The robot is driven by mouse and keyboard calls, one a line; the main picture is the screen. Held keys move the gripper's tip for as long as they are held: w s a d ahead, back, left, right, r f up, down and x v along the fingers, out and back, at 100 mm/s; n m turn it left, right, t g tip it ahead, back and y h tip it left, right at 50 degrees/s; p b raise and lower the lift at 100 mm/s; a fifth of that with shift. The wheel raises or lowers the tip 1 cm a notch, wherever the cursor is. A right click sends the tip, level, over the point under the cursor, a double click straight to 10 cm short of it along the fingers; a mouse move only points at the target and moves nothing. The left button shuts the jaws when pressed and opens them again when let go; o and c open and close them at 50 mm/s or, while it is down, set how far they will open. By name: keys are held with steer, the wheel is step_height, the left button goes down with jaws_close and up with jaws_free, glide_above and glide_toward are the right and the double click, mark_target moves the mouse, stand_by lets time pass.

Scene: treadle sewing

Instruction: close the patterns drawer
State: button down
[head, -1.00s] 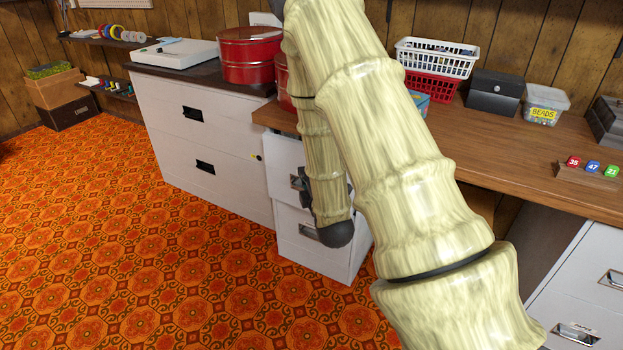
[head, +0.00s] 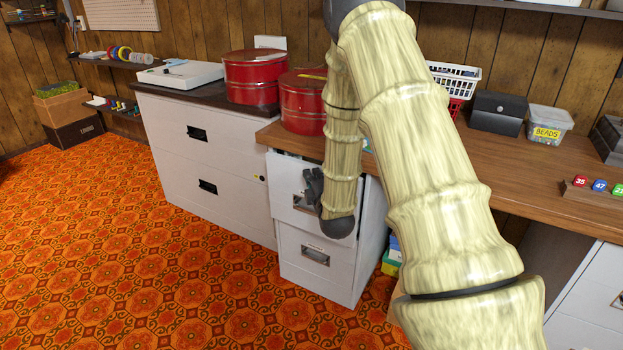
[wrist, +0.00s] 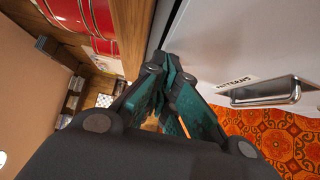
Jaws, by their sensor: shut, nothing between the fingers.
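The patterns drawer (head: 285,185) is the upper drawer of the white two-drawer cabinet under the left end of the wooden desk. A dark gap shows along its top edge; how far it stands out is hard to tell. In the wrist view its white front (wrist: 240,40) carries a label, partly hidden, and a metal handle (wrist: 270,93). My gripper (head: 314,182) is at the drawer's upper front, near its top edge. In the wrist view my gripper (wrist: 168,68) has its fingertips together and empty, beside the handle; contact with the front is unclear. My arm covers the drawer's right part.
The lower drawer (head: 300,262) looks shut. A wide white cabinet (head: 205,165) stands to the left. The patterned carpet (head: 130,250) in front is clear.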

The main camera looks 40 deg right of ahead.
steer(key=shift+w+d+p, duration=0.2)
steer(key=shift+w+d, duration=0.05)
steer(key=shift+d, duration=0.35)
steer(key=shift+w+d+p, duration=0.15)
steer(key=shift+w+d, duration=0.1)
steer(key=shift+d, duration=0.35)
steer(key=shift+s+a, duration=0.15)
steer(key=shift+a, duration=0.35)
steer(key=a+p+v, duration=0.1)
steer(key=v, duration=1.1)
steer(key=shift+w+a+p, duration=0.3)
steer(key=shift+a, duration=0.1)
